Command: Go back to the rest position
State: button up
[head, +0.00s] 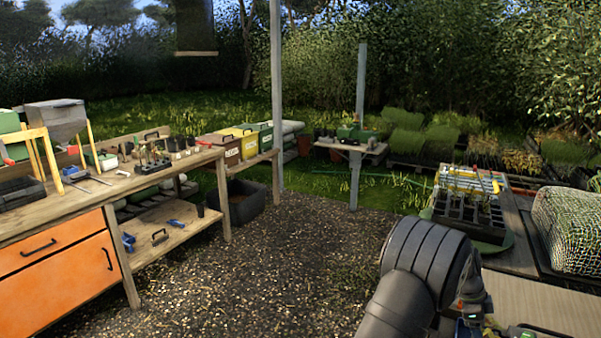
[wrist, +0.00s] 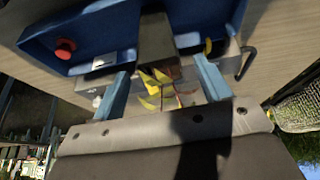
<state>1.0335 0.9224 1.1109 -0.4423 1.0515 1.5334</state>
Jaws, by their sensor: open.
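My gripper (wrist: 162,90) shows in the wrist view with its two pale blue fingers wide apart. Small yellow curved pieces (wrist: 154,88) show between the fingers, and I cannot tell whether they lie close to them or well beyond. A blue housing with a red button (wrist: 65,48) fills the top of the wrist view, beyond the fingers. In the head view my dark arm rises at the lower right, and my fingers cannot be made out there.
A wooden bench (head: 110,190) with orange drawers (head: 62,262) stands at the left. Open gravel (head: 270,270) lies between. A post (head: 277,90) rises near the centre.

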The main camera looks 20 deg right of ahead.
jog(key=x, duration=0.6)
jog(key=shift+s+d+f, duration=0.1)
jog(key=shift+f, duration=0.2)
jog(key=shift+r, duration=0.15)
jog(key=v, duration=1.7)
jog(key=x, duration=1.7)
jog(key=shift+s+f, duration=0.1)
jog(key=shift+f, duration=0.25)
notch_tip(320, 180, up, 8)
jog(key=shift+f, duration=0.1)
jog(key=shift+f, duration=0.15)
